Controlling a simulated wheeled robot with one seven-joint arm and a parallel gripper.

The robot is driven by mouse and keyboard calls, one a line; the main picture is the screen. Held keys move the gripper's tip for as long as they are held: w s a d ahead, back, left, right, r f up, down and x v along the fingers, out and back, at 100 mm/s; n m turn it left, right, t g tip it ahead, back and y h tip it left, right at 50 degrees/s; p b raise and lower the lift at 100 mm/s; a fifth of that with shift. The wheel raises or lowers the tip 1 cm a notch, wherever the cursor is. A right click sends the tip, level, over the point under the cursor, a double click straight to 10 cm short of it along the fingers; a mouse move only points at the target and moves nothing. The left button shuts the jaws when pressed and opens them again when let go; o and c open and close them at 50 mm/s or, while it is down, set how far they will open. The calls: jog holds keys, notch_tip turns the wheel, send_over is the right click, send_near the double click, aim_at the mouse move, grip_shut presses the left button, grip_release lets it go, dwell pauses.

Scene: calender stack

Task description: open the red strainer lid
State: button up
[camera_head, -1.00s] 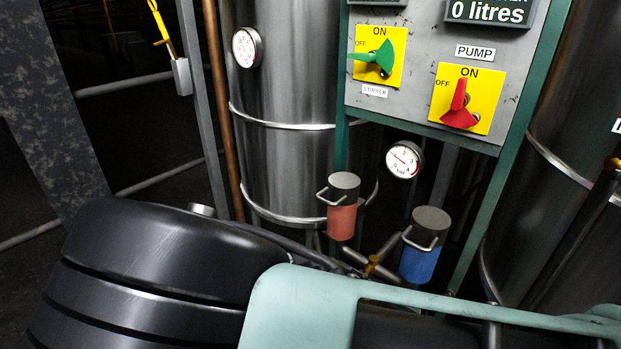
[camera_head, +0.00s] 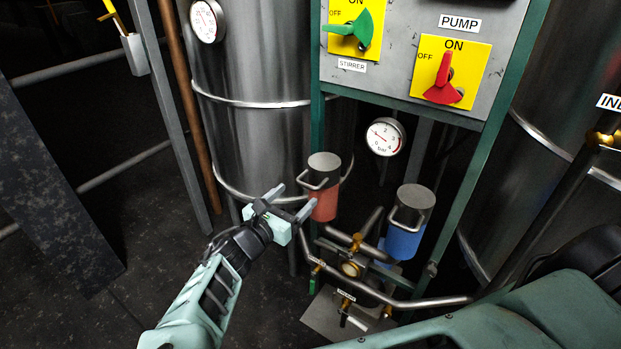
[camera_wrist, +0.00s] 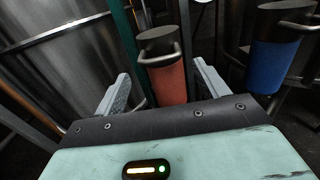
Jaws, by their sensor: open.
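The red strainer (camera_head: 322,204) stands upright below the control panel, in front of the steel tank. Its dark grey lid (camera_head: 324,165) is on top, with a bent metal handle (camera_head: 314,184) on the left side. My gripper (camera_head: 294,200) is open, just left of and close to the strainer. In the wrist view, the red strainer (camera_wrist: 168,84) appears between the two spread fingers, with its lid (camera_wrist: 159,40) and handle (camera_wrist: 157,58) beyond the fingertips. I cannot tell whether a finger touches it.
A blue strainer (camera_head: 404,240) with a similar lid stands to the right. A pressure gauge (camera_head: 385,136) is above between them. Pipes and brass valves (camera_head: 351,268) run below. The panel (camera_head: 400,60) with stirrer and pump switches hangs above. Dark floor (camera_head: 130,200) is open at left.

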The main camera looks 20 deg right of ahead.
aim_at(306, 187)
jog(key=p+x, duration=0.1)
jog(key=x, duration=0.6)
jog(key=shift+w+d, duration=0.25)
jog(key=shift+d, duration=0.05)
jog(key=c, duration=1.1)
